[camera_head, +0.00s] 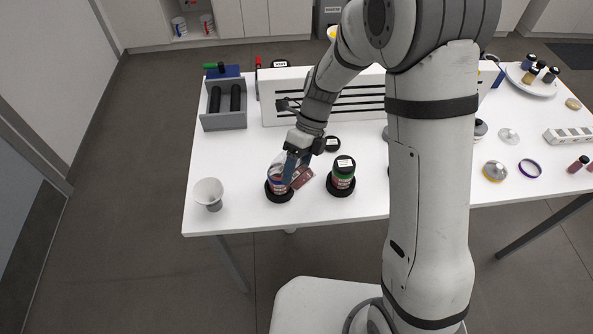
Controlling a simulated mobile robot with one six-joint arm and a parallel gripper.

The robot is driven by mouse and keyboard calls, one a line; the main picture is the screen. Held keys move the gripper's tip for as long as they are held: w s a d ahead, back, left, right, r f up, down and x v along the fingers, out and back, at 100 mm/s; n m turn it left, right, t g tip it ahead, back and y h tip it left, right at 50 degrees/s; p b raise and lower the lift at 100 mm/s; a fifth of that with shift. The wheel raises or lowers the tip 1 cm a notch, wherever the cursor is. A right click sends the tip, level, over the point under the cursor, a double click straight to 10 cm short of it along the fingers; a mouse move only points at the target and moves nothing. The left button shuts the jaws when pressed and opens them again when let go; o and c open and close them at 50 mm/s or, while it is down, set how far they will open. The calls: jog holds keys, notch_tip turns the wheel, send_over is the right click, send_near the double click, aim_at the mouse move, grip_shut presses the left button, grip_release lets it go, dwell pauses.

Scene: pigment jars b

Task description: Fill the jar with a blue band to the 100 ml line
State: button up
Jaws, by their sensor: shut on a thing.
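A jar with a blue band (278,186) stands on a round black base near the table's front edge, with red below the band. My gripper (291,168) is right over and beside this jar, shut on a tilted container with reddish-brown contents (303,177). The held container leans close against the jar's upper right in this view; I cannot tell whether they touch. The jar's rim and any 100 ml line are too small or hidden to read. A second jar with a green band (342,182) and a white-marked dark lid stands on another black base to the right.
A grey tray with black rollers (226,120) and a long white rack (276,112) stand behind. A black lid (332,144) lies behind the green-banded jar. The table between cup and tray is clear.

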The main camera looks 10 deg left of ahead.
jog(key=shift+w+a+r+m+g+h, duration=0.15)
jog(key=shift+r+m+g+h, duration=0.05)
jog(key=shift+r+g+h, duration=0.2)
jog(key=shift+w+a+r+m+g+h, duration=0.15)
jog(key=shift+r+m+g+h, duration=0.1)
jog(key=shift+g+h, duration=0.3)
jog(key=shift+w+a+r+m+g+h, duration=0.1)
jog(key=shift+a+r+m+g+h, duration=0.05)
jog(key=shift+r+g+h, duration=0.25)
jog(key=shift+r+g+h, duration=0.1)
jog(key=shift+g+h, duration=0.25)
dwell(0.7)
jog(key=shift+w+a+r+h, duration=0.1)
jog(key=shift+w+a+h, duration=0.1)
jog(key=shift+h, duration=0.1)
dwell(2.0)
jog(key=shift+a+r+m+g, duration=0.1)
jog(key=shift+m+g, duration=0.2)
jog(key=shift+g, duration=0.1)
jog(key=shift+r+h, duration=0.1)
jog(key=shift+h, duration=0.2)
dwell(1.8)
